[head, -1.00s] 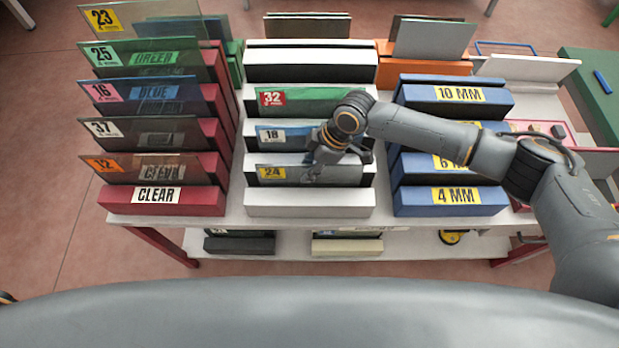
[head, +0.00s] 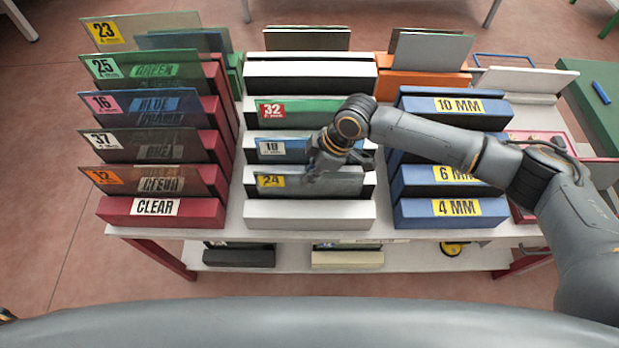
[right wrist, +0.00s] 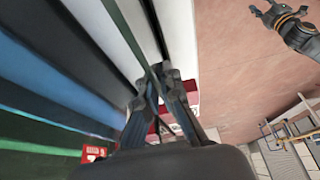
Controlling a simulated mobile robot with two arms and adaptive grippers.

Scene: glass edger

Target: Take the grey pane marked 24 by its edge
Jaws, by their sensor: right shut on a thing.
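The grey pane marked 24 (head: 300,184) stands in the front part of the white middle rack, its yellow label at its left end. In the head view it leans slightly, left end lower. My right gripper (head: 326,165) is at the pane's top edge, right of the label, and is shut on it. In the right wrist view the fingers (right wrist: 162,72) are close together; the pane is hard to make out between them. My left gripper (right wrist: 282,14) shows small at the top right of that view, away from the racks; its jaw state is unclear.
Behind stand the panes marked 18 (head: 270,148) and 32 (head: 272,109). The red rack (head: 190,213) with several panes is on the left. The blue rack (head: 470,212) is close on the right, under my right forearm. Floor is clear in front of the table.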

